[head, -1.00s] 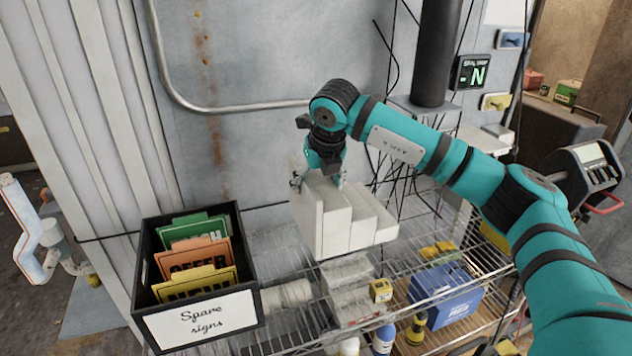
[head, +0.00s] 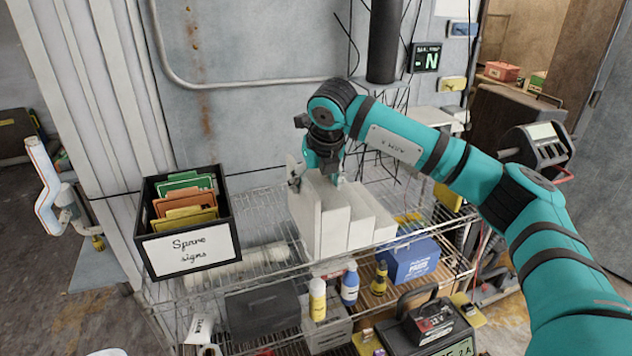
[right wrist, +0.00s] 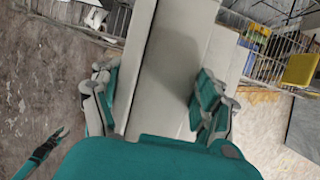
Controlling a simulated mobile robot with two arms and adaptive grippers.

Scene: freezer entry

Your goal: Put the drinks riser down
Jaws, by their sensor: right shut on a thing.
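The drinks riser is a white stepped block (head: 335,222), its steps going down to the right in the head view. My right gripper (head: 322,178) is shut on its tall upper part from above. In the right wrist view the pale riser (right wrist: 172,70) runs between the two fingers (right wrist: 155,105). The riser is upright over the top of the wire shelf (head: 265,238); I cannot tell whether its base touches the wires. A teal and black part at the lower left of the right wrist view looks like my left gripper (right wrist: 45,148); its jaws are unclear.
A black "Spare signs" box (head: 190,255) stands left of the riser. A blue case (head: 410,260), bottles (head: 349,285) and a dark bin (head: 262,312) are on the level below. The wall is close behind. Bare wire shows between box and riser.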

